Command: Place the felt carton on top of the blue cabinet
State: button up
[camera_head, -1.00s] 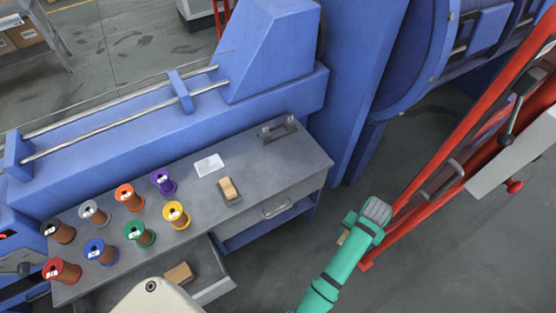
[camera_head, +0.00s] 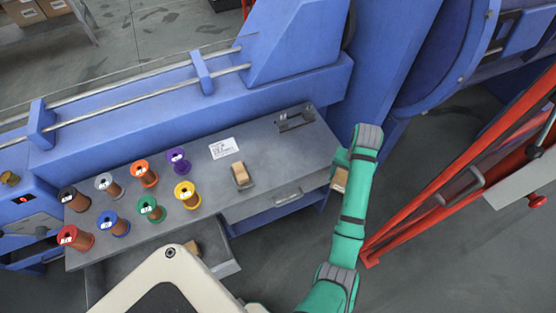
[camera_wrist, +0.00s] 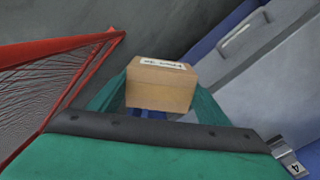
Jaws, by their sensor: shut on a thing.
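A brown carton (camera_wrist: 160,84) with a white label on top sits between the two green fingers of my gripper (camera_wrist: 158,96) in the wrist view. The gripper is shut on it. The label is too small to read surely. In the head view my gripper (camera_head: 339,172) is beside the right end of the grey-topped bench, and a bit of the carton (camera_head: 340,180) shows below it, mostly hidden by my arm. The bench has a blue lower body (camera_head: 262,219); I cannot tell whether it is the blue cabinet.
The bench top (camera_head: 218,186) holds several coloured spools on the left, a white card (camera_head: 223,148), a small tan block (camera_head: 240,173) and a grey bracket (camera_head: 294,118). An open drawer (camera_head: 222,262) sticks out below. A red frame (camera_head: 420,215) stands to the right.

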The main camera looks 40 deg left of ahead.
jog(key=s+a+r+n, duration=0.1)
jog(key=a+r+n, duration=0.4)
jog(key=a+r, duration=0.8)
jog(key=s+a+n, duration=0.3)
jog(key=s, duration=0.4)
jog(key=s+a+n, duration=0.2)
jog(key=s+a, duration=0.2)
jog(key=s, duration=0.2)
send_over(296, 153)
jog(key=f, duration=0.9)
jog(key=shift+s+d, duration=0.1)
jog(key=shift+s, duration=0.15)
jog(key=shift+w+f, duration=0.3)
jog(key=f, duration=0.3)
jog(key=shift+w, duration=0.25)
jog(key=shift+d+f, duration=0.15)
jog(key=shift+d, duration=0.05)
jog(key=shift+s+a+f+n, duration=0.1)
jog(key=shift+s+a+n, duration=0.1)
jog(key=shift+a+n, duration=0.1)
jog(key=o, duration=1.1)
jog(key=shift+s+a, duration=0.15)
